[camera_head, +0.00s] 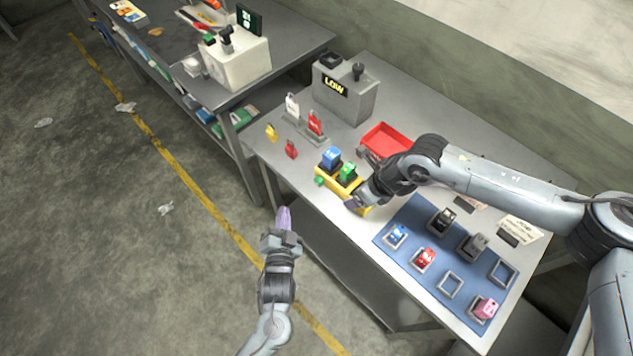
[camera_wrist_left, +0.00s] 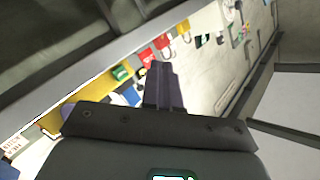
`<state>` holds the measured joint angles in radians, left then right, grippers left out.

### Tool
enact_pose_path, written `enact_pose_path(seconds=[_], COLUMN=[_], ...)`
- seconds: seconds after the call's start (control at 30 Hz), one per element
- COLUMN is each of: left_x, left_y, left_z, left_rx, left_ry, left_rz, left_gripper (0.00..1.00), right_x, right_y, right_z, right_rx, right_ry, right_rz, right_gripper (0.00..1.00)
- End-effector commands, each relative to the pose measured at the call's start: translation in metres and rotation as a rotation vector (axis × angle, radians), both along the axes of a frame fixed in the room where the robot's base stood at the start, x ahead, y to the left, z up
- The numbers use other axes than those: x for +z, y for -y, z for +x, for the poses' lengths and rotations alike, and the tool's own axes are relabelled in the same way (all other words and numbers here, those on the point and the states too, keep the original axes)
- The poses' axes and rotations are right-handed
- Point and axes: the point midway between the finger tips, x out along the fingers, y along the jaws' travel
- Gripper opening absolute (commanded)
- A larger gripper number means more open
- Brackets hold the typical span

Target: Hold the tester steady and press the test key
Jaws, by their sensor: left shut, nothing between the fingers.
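A grey box with a "LOW" display (camera_head: 335,86) and a black knob on top stands at the back of the bench. A yellow holder (camera_head: 334,184) carries a blue block (camera_head: 331,157) and a green block (camera_head: 347,171), with a small green piece (camera_head: 319,181) at its left end. I cannot tell which part is the test key. My left gripper (camera_head: 284,212) is shut and empty, off the bench's front edge; its fingers show in the left wrist view (camera_wrist_left: 164,86). My right gripper (camera_head: 356,202) is at the holder's right end; its fingers are unclear.
A red tray (camera_head: 385,139) lies behind the right gripper. A blue mat (camera_head: 412,262) with several framed blocks fills the right front. A second bench (camera_head: 285,35) holds a white box (camera_head: 238,66).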

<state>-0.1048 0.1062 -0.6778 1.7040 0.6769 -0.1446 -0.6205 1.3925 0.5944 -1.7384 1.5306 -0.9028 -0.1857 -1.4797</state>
Motion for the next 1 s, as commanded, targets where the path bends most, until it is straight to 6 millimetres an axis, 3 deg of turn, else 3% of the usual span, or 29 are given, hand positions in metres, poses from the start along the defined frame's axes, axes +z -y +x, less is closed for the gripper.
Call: enact_pose_path(seconds=[0.47, 1.0], left_x=[0.001, 0.001], left_y=[0.005, 0.048], left_z=[0.006, 0.048], left_rx=[0.000, -0.001], left_ry=[0.002, 0.002], left_rz=[0.000, -0.001], left_gripper=[0.00, 0.00], right_x=[0.000, 0.000], right_y=[0.000, -0.001], right_z=[0.000, 0.000], right_rx=[0.000, 0.001], right_ry=[0.001, 0.001], right_rz=[0.001, 0.000], right_gripper=[0.27, 0.27])
